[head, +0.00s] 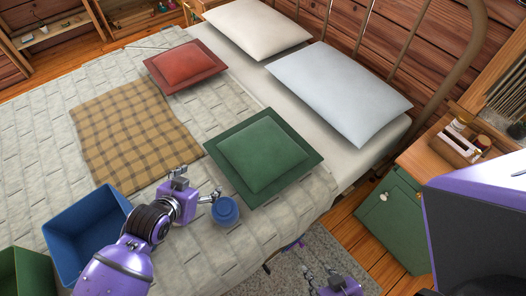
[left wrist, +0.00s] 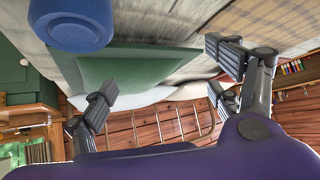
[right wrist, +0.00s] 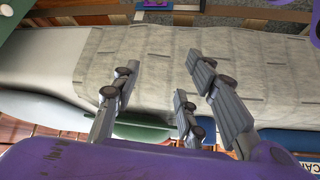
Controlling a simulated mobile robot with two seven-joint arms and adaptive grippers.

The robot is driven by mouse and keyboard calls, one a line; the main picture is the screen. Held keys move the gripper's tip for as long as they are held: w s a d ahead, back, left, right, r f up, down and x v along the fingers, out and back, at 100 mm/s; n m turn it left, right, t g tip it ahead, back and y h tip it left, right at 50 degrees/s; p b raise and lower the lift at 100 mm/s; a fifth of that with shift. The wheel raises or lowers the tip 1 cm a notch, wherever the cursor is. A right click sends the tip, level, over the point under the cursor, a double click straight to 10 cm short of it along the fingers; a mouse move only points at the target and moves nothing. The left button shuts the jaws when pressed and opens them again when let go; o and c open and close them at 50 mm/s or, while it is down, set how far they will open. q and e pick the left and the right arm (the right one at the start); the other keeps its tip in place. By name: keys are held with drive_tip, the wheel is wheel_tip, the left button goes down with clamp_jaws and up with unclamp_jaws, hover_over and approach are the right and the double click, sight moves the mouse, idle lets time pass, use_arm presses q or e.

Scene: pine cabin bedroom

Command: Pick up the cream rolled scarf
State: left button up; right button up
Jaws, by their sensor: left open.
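I cannot make out a cream rolled scarf in any view. My left gripper (head: 197,184) is open over the bed, between the plaid blanket and a small round blue object (head: 225,210). In the left wrist view my left gripper (left wrist: 168,75) has its fingers spread with nothing between them; the blue object (left wrist: 72,25) is near the top left. My right gripper (head: 320,272) is low beside the bed, at the bottom of the head view. In the right wrist view my right gripper (right wrist: 160,80) has its fingers apart and empty, with the bed's side behind.
A green bin (head: 20,272) is at the lower left. A green nightstand (head: 395,220) stands right of the bed.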

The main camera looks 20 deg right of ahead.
use_arm(q)
drive_tip(key=a+m+g+y, duration=0.1)
drive_tip(key=a+g+y, duration=0.1)
drive_tip(key=a, duration=0.1)
drive_tip(key=a+f+m+g+y+b, duration=0.1)
drive_tip(key=a+g, duration=0.2)
drive_tip(key=a+f+g+y+b, duration=0.1)
drive_tip(key=a+g+y, duration=0.1)
drive_tip(key=a, duration=0.2)
drive_tip(key=shift+w+f+m+y, duration=0.1)
drive_tip(key=shift+f+m+y, duration=0.1)
drive_tip(key=shift+m+y, duration=0.15)
drive_tip(key=shift+s+f+g+b, duration=0.2)
drive_tip(key=shift+f+g+b, duration=0.05)
drive_tip(key=shift+g+b, duration=0.05)
drive_tip(key=f, duration=0.6)
drive_tip(key=shift+s+a+f+b, duration=0.2)
drive_tip(key=shift+s+b, duration=0.1)
drive_tip(key=shift+s, duration=0.1)
drive_tip(key=shift+f, duration=0.35)
